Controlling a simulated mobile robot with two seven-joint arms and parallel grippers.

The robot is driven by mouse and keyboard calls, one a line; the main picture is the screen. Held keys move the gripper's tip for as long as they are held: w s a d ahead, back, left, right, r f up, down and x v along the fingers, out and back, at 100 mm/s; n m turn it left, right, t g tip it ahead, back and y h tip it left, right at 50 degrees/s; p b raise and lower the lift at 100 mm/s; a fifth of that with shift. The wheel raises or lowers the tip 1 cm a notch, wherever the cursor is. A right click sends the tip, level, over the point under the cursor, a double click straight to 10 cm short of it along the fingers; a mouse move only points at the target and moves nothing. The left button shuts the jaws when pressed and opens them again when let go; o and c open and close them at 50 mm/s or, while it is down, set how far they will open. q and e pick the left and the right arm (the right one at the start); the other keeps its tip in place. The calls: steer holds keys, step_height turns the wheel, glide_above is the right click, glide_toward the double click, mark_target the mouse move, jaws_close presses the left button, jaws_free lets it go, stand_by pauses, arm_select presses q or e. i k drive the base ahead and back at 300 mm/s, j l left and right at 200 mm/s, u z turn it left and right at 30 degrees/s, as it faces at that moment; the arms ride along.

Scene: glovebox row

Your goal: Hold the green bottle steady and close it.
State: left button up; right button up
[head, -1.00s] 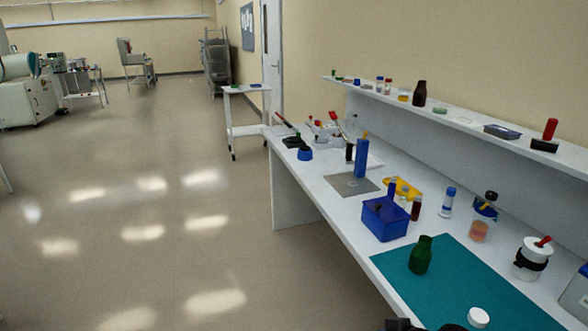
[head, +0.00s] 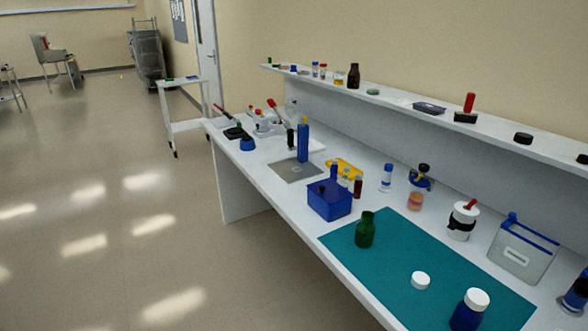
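The green bottle (head: 365,229) stands upright and open on the teal mat (head: 345,262), near the mat's far left part. A white cap (head: 421,280) lies on the mat to its right and nearer to me, apart from the bottle. A blue bottle with a white cap (head: 470,309) stands at the near part of the mat. Neither of my grippers shows in the head view now.
A blue box (head: 329,201) stands just behind the green bottle. A white jar (head: 462,221) with a black band and a grey container (head: 523,250) stand along the right of the mat. A raised shelf (head: 400,98) runs along the wall.

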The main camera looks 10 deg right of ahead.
mark_target(365, 230)
steer(key=j+z, duration=0.15)
steer(key=z, duration=0.3)
steer(key=k+j+z, duration=0.1)
steer(key=z, duration=0.35)
steer(key=k+z, duration=0.15)
steer(key=z, duration=0.3)
steer(key=j, duration=0.05)
